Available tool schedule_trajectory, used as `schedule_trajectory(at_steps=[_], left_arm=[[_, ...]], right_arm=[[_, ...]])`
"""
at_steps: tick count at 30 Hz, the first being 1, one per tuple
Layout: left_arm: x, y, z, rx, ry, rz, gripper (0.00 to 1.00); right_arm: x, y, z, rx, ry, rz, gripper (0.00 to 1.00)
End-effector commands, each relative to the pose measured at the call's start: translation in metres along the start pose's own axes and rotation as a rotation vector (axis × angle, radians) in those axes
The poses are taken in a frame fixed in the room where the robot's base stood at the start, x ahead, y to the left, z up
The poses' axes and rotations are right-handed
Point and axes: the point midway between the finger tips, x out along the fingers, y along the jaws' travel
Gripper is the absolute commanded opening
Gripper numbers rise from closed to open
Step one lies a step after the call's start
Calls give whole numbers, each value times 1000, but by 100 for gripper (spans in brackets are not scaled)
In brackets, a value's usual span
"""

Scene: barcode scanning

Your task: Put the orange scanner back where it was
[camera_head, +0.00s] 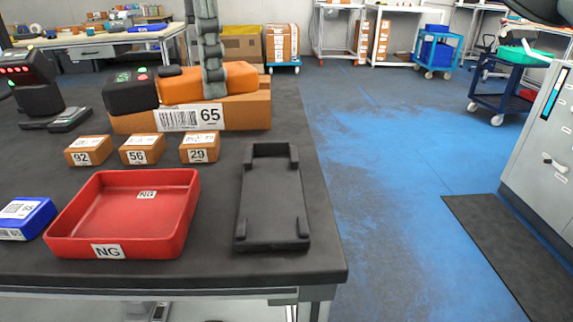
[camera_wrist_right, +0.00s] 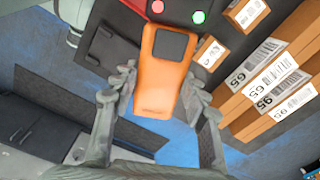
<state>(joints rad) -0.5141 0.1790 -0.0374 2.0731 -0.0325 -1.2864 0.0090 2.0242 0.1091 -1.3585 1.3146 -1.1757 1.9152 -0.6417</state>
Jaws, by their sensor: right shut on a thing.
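The orange scanner (camera_head: 180,88) has a black head (camera_head: 131,93) with a green and a red light. My right gripper (camera_head: 213,88) comes down from above and is shut on its orange body. The scanner is at the cardboard box labelled 65 (camera_head: 241,113); I cannot tell if they touch. In the right wrist view the scanner's orange body (camera_wrist_right: 158,97) lies between the two grey fingers (camera_wrist_right: 165,88). An empty black cradle (camera_head: 268,203) lies on the table's right part, apart from the scanner. My left gripper is not in view.
A red NG tray (camera_head: 182,192) stands left of the cradle, with a blue box (camera_head: 36,214) beyond it. Several small numbered boxes (camera_head: 141,149) stand behind the tray. A black device (camera_head: 32,90) is at the back left. The table's right edge drops to blue floor (camera_head: 390,160).

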Motion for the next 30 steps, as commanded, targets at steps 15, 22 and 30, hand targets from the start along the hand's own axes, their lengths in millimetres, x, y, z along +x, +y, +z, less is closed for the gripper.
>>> schedule_trajectory(at_steps=[15,22,30], left_arm=[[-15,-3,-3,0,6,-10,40],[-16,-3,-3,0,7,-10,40],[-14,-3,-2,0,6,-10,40]], right_arm=[[56,53,-80,4,0,0,6],[76,54,-82,3,1,1,6],[98,54,-81,5,-1,-1,6]])
